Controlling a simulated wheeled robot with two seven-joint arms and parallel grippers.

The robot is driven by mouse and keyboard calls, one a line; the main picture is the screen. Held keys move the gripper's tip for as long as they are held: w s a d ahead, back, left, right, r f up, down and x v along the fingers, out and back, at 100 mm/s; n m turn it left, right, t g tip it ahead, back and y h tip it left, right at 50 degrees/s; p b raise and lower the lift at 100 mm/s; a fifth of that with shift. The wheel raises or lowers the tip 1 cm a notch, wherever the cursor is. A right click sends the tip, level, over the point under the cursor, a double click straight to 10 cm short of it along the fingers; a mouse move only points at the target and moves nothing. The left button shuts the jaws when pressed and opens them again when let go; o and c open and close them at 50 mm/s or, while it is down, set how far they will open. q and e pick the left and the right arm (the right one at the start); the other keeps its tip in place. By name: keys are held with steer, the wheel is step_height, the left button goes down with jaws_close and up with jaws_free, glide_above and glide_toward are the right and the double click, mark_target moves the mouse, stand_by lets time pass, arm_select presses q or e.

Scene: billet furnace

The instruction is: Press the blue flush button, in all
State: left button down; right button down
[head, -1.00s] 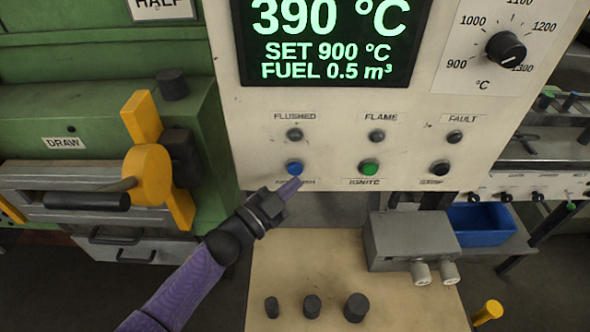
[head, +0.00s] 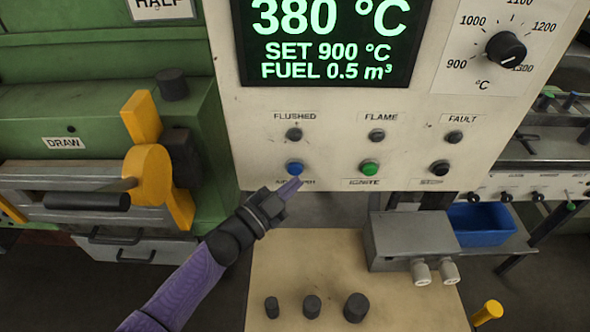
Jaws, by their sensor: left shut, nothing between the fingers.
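The blue button (head: 295,168) sits at the lower left of the pale control panel (head: 330,108), above a label that my fingertips partly cover. My left gripper (head: 291,188) is shut and empty. Its tips are just below the blue button in the picture; whether they touch the panel I cannot tell. The FLUSHED lamp (head: 294,134) above the button looks dark. The display (head: 333,40) reads 380 °C, SET 900 °C, FUEL 0.5 m³. My right gripper is not in view.
The green IGNITE button (head: 369,168) and a black button (head: 439,168) are to the right. A grey box (head: 408,236) and several dark cylinders (head: 312,305) are on the bench below. A yellow handle (head: 150,174) is on the green furnace at left.

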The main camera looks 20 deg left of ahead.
arm_select(q)
steer(key=shift+w, duration=0.1)
steer(key=shift+w+a, duration=0.1)
steer(key=shift+w, duration=0.2)
steer(key=shift+w+a+b, duration=0.15)
steer(key=shift+w+b, duration=0.2)
stand_by(0.6)
stand_by(0.3)
steer(key=shift+s+d+p, duration=0.25)
steer(key=shift+s+p, duration=0.2)
steer(key=shift+s, duration=0.3)
